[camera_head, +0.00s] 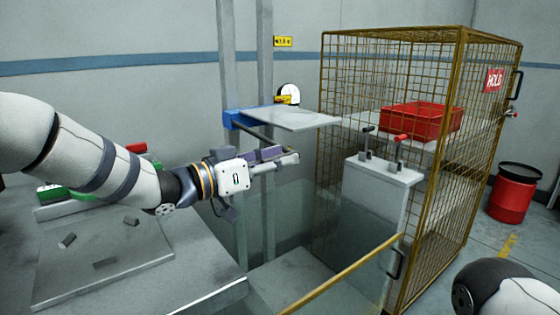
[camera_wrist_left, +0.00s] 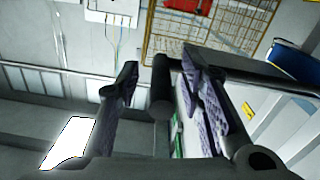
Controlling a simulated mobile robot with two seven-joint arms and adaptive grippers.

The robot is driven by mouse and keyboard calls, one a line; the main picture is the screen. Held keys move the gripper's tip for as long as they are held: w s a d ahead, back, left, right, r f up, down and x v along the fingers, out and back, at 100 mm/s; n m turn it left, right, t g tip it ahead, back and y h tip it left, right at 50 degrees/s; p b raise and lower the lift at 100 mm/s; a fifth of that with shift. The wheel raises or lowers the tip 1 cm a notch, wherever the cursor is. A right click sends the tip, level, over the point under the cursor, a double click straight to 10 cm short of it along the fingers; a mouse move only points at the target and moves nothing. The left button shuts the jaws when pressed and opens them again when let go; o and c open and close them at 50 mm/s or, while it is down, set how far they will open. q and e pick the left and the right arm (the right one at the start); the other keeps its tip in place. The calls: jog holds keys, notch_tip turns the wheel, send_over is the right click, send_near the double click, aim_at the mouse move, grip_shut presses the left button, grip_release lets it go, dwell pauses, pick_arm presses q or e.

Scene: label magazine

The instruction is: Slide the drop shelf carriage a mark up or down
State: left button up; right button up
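The drop shelf carriage shows in the head view as a blue block (camera_head: 234,119) on grey upright rails, bearing a flat grey shelf plate (camera_head: 292,118). A dark handle bar (camera_head: 256,137) runs below the plate. My left gripper (camera_head: 283,157) is just below and in front of the bar. In the left wrist view my left gripper (camera_wrist_left: 163,95) has its fingers spread, with the black handle end (camera_wrist_left: 160,88) showing between them and gaps on both sides. I cannot tell how deep the handle sits. The blue block also shows there (camera_wrist_left: 294,60). My right gripper is out of view.
A wire cage (camera_head: 455,150) with a red tray (camera_head: 425,120) stands at right, behind a grey lever box (camera_head: 378,195). A yellow rail (camera_head: 340,272) crosses in front. A workbench (camera_head: 150,245) is at left. A red drum (camera_head: 512,197) stands far right.

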pick_arm(q)
jog(key=shift+w+d, duration=0.25)
jog(key=shift+c, duration=0.6)
grip_shut()
notch_tip(320, 180, down, 5)
jog(key=shift+f+b, duration=0.1)
jog(key=shift+b, duration=0.4)
jog(key=shift+o, duration=0.6)
grip_release()
jog(key=shift+r, duration=0.25)
